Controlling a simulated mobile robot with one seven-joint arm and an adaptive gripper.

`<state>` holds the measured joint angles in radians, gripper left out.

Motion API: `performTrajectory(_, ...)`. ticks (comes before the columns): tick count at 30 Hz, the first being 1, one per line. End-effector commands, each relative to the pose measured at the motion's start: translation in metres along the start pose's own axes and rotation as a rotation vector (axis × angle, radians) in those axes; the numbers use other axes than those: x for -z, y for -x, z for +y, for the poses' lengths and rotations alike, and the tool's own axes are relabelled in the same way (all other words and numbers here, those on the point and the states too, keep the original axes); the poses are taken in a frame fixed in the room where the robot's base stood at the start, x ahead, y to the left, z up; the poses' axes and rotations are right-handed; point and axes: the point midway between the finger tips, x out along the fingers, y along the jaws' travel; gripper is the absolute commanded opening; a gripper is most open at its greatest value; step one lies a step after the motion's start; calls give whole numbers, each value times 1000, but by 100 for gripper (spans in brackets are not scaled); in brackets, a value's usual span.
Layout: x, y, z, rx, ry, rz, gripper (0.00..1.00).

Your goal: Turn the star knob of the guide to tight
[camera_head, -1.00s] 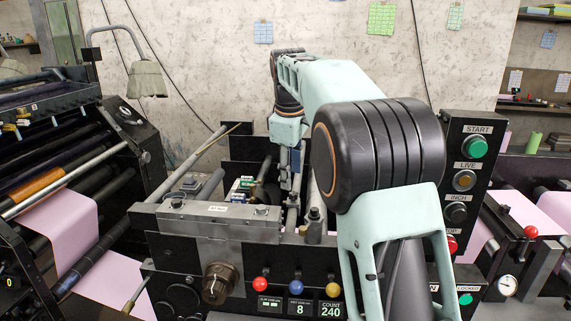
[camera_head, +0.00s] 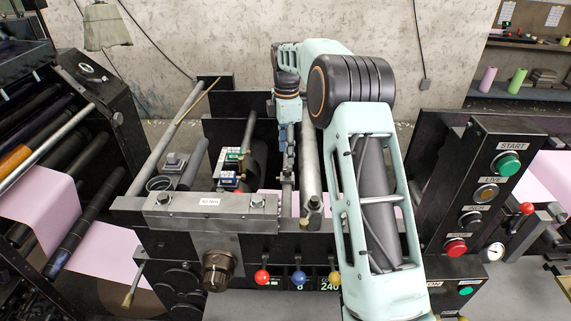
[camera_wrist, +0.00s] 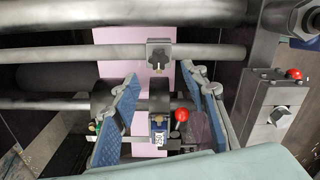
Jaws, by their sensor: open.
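I cannot make out a star shape or the knob's setting. My gripper (camera_wrist: 160,80) is open, its two blue-padded fingers spread to the left and right below the block, apart from it. No thing is held between them. In the head view my gripper (camera_head: 288,165) points down into the machine behind the front plate, and the guide cannot be made out there.
Between and below the fingers are a red ball knob (camera_wrist: 181,115) and a small labelled block (camera_wrist: 158,130). A side plate with a grey knob (camera_wrist: 282,115) stands at right. Pink web (camera_wrist: 135,60) runs behind the bars. The control panel (camera_head: 480,190) stands right of my arm.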

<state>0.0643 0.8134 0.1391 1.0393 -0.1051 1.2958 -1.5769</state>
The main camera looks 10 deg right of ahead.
Motion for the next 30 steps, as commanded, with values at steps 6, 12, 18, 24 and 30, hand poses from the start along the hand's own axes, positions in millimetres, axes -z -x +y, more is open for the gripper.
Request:
performTrajectory(6, 1, -41, -1, 3, 0, 0, 41)
performTrajectory(12, 1, -61, 0, 0, -1, 0, 41)
performTrajectory(18, 0, -66, 0, -1, -1, -1, 41)
performTrajectory(24, 0, -65, 0, -1, -1, -1, 35)
performTrajectory(30, 0, -65, 0, -1, -1, -1, 13)
